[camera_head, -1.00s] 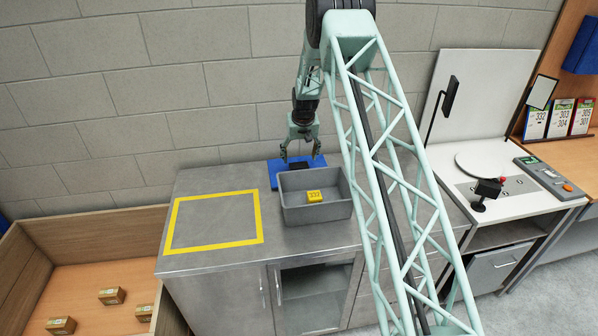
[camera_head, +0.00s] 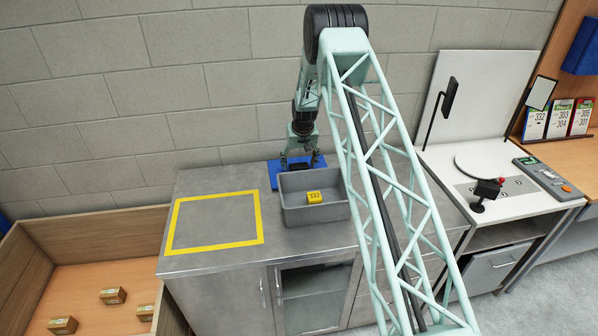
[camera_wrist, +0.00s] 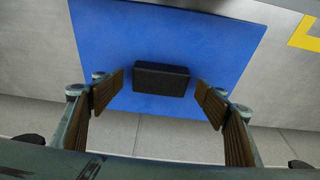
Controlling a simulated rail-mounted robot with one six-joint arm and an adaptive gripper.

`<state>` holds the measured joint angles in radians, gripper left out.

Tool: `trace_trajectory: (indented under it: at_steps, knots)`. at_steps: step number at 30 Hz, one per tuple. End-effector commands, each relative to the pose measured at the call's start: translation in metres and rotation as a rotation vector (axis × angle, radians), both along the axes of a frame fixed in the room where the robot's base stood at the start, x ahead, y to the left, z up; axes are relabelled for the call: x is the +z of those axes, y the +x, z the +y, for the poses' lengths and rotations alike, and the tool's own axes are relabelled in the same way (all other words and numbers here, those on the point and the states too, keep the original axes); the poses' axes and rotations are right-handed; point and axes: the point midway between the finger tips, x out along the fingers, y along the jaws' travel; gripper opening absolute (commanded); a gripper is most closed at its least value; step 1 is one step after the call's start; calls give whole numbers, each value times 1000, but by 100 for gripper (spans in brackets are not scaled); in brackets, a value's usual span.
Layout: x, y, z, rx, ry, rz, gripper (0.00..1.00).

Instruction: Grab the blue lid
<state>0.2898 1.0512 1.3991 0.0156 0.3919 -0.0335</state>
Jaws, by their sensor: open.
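The blue lid (camera_head: 275,174) lies flat on the steel counter behind the grey bin, close to the wall. A black block-shaped handle sits at its middle. The wrist view shows the blue lid (camera_wrist: 215,40) with its black handle (camera_wrist: 161,79) between and a little beyond my fingertips. My gripper (camera_head: 301,163) points down over the lid, its two fingers spread on either side of the handle. In the wrist view, my gripper (camera_wrist: 160,88) is open and empty, with no visible contact on the handle. The bin hides part of the lid in the head view.
The grey bin (camera_head: 316,212) stands right in front of the lid, with a yellow block (camera_head: 314,197) marked 332 in it. A yellow square outline (camera_head: 212,192) on the counter (camera_head: 190,262) to the left is empty. The wall (camera_head: 215,120) is close behind.

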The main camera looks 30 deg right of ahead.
Motion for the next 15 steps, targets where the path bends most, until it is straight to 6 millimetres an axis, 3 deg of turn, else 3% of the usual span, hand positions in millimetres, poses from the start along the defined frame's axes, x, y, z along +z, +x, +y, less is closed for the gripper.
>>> trace_trajectory:
  at_steps: [15]
  knots:
    - [-7,2,-1,0,0,-1,67]
